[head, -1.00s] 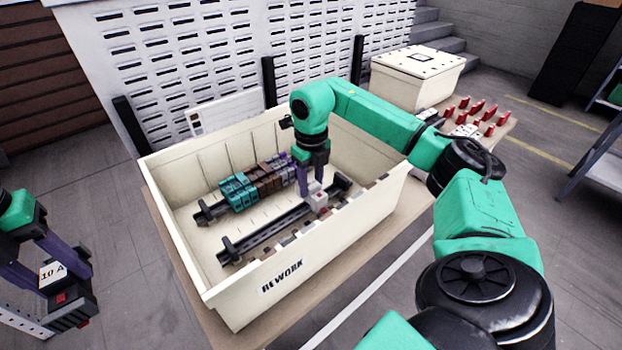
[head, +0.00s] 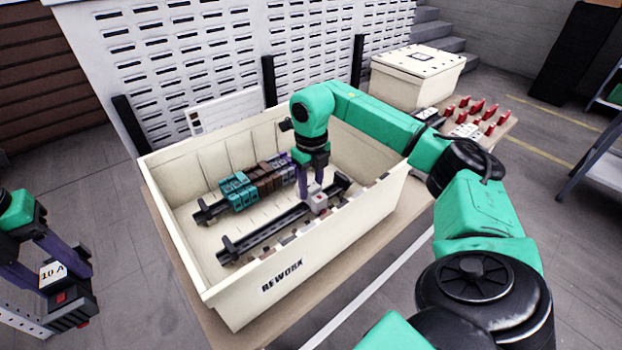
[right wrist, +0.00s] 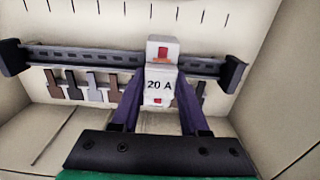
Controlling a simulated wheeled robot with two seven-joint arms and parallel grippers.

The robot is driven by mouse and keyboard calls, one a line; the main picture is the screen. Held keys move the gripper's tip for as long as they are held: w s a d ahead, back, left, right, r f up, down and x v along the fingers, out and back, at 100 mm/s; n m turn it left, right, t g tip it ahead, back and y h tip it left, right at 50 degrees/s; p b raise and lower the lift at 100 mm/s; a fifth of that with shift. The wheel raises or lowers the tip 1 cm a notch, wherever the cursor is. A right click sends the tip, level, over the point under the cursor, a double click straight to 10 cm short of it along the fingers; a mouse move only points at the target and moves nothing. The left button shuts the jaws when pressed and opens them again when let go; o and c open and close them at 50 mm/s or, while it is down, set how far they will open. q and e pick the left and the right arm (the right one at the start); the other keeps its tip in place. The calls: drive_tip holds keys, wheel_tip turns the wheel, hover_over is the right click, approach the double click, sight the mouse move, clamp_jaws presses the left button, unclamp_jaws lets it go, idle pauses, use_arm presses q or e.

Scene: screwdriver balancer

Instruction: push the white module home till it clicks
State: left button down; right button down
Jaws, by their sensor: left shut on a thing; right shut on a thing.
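The white module (head: 317,201) is at the front rail (head: 268,234) inside the cream bin, toward the rail's right end. In the right wrist view the white module (right wrist: 160,86) reads "20 A" and has red marks; it lies over the dark rail (right wrist: 100,60). My right gripper (head: 313,190) is shut on it, with a purple finger on each side in the right wrist view (right wrist: 158,95). Whether the module is fully seated on the rail is hidden. My left gripper (head: 62,265) is shut on a dark block labelled "10 A" (head: 70,306), outside the bin.
The bin's "REWORK" wall (head: 235,305) stands in front of the rail. A back rail holds teal (head: 238,192), brown and purple modules. Small coloured pieces line the bin's front side. A lidded cream box (head: 415,78) and red-handled items (head: 478,108) stand at right.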

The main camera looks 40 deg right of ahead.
use_arm(q)
drive_tip(key=shift+s+f, duration=0.1)
drive_tip(key=shift+f, duration=0.1)
use_arm(e)
drive_tip(key=shift+s+f, duration=0.1)
drive_tip(key=shift+f, duration=0.25)
idle(0.4)
use_arm(q)
drive_tip(key=shift+r, duration=0.2)
use_arm(e)
drive_tip(key=shift+c, duration=1.7)
unclamp_jaws()
drive_tip(key=shift+f, duration=0.1)
use_arm(q)
drive_tip(key=shift+r+p, duration=0.35)
drive_tip(key=shift+r, duration=0.05)
use_arm(e)
wheel_tip(320, 180, up, 12)
